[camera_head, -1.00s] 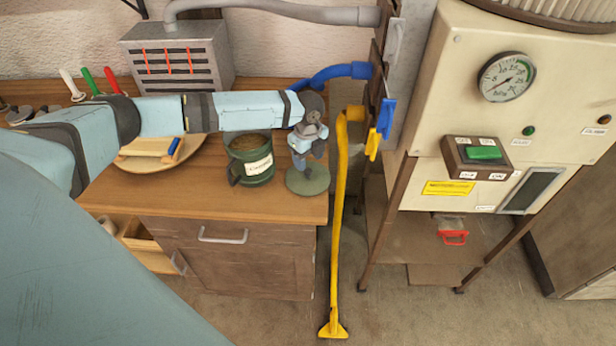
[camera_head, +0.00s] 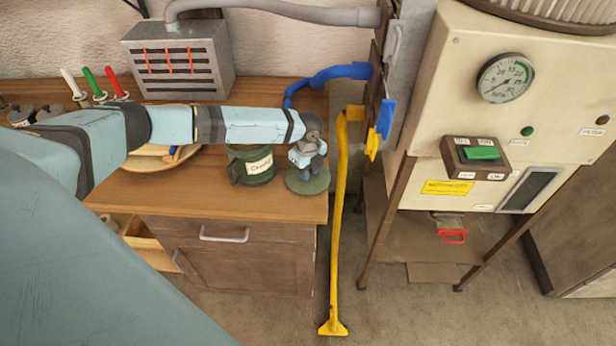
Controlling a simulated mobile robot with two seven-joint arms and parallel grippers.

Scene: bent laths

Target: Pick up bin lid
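A dark green round lid (camera_head: 308,184) lies flat near the right front corner of the wooden bench top. I take it to be the bin lid. Beside it on the left stands a dark green bin (camera_head: 252,168) with a white label; my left forearm covers its top. My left gripper (camera_head: 306,164) points down just over the middle of the lid and hides that part. Its fingers are too small and overlapped to show whether they are open, shut or touching the lid. My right gripper is not in view.
A round plate (camera_head: 140,163) lies partly under my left arm. A blue pipe (camera_head: 325,76) and a tall yellow pipe (camera_head: 337,210) stand close on the right, before a cream machine (camera_head: 500,130). A grey slatted box (camera_head: 182,62) stands behind.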

